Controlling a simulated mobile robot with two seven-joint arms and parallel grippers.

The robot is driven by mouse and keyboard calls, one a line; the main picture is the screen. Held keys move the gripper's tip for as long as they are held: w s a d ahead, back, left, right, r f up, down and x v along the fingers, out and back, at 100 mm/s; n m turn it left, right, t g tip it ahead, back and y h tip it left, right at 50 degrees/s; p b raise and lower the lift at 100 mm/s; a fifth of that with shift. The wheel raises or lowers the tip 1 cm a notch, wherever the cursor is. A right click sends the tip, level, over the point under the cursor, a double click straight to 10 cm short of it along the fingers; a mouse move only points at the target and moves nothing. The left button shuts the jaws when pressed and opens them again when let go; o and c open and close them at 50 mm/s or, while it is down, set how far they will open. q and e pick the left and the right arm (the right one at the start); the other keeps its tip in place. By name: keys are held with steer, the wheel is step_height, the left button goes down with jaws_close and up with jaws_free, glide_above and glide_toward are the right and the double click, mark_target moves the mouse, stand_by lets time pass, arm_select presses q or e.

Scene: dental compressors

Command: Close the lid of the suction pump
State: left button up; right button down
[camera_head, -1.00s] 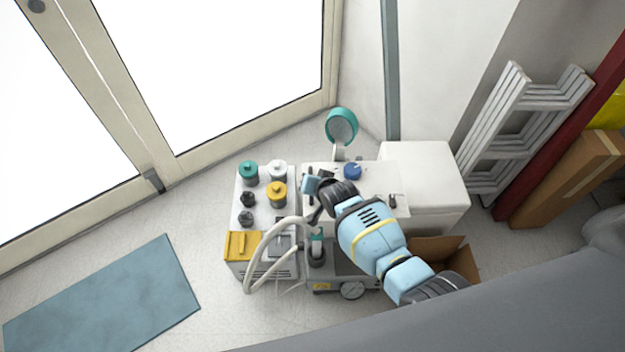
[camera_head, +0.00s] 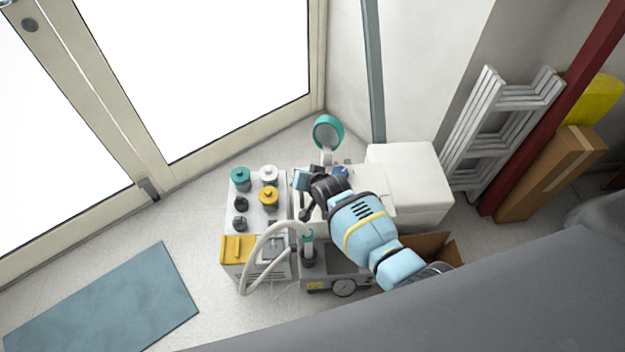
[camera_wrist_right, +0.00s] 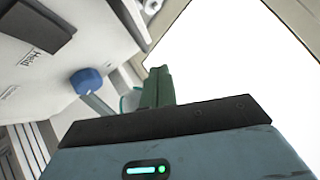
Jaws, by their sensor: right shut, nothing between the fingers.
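The suction pump is the white unit (camera_head: 352,184) beside the wall, partly hidden under my right arm. A round lid with a teal rim (camera_head: 328,132) stands raised at its back, so it looks open. My right gripper (camera_head: 301,180) is over the pump's left side, in front of the lid and apart from it in the head view. In the right wrist view its green fingers (camera_wrist_right: 158,88) are together and empty. Part of the teal rim shows behind them there, beside a blue knob (camera_wrist_right: 86,81). My left gripper is not in view.
A unit with teal, white, yellow and dark caps (camera_head: 268,197) stands left of the pump. A pale hose (camera_head: 262,250) loops in front. A white box (camera_head: 412,168) stands right, near a folded ladder (camera_head: 495,130). The floor around the blue mat (camera_head: 105,305) is clear.

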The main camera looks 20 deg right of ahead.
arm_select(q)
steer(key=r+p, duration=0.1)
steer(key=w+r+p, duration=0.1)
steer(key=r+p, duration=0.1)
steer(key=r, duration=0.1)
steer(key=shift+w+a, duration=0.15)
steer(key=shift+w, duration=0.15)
arm_select(e)
steer(key=a+v, duration=0.1)
steer(key=v, duration=0.8)
steer(key=shift+r, duration=0.2)
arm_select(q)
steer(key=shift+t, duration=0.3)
arm_select(e)
steer(key=shift+a, duration=0.1)
